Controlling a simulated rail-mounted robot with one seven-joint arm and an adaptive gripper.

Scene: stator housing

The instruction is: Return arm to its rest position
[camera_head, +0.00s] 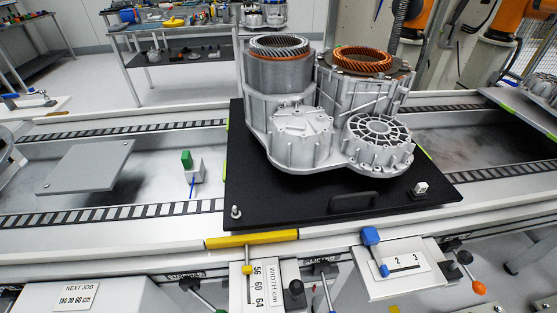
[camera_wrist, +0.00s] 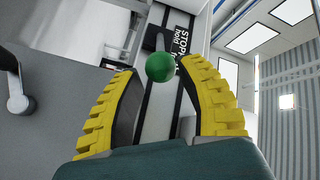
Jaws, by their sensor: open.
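My gripper (camera_wrist: 160,72) shows in the wrist view as two yellow ribbed fingers with dark inner faces. They are spread apart, with nothing clamped between them. A green ball knob (camera_wrist: 160,67) appears in the gap at the fingertips. I cannot tell its exact distance, and neither finger visibly presses on it. A label reading "STOPPER hold" (camera_wrist: 181,38) is just past the knob. My gripper does not show in the head view. There the stator housing (camera_head: 300,140), with two ring-shaped tops, stands upright on a black plate (camera_head: 300,205) on the conveyor.
The conveyor (camera_head: 110,212) runs left to right. At its front edge are a yellow bar (camera_head: 252,240), a width scale (camera_head: 257,285), a blue-handled selector (camera_head: 371,237) and an orange-knobbed lever (camera_head: 478,287). A "NEXT JOB" sign (camera_head: 77,296) is at lower left. Workbenches (camera_head: 180,62) stand behind.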

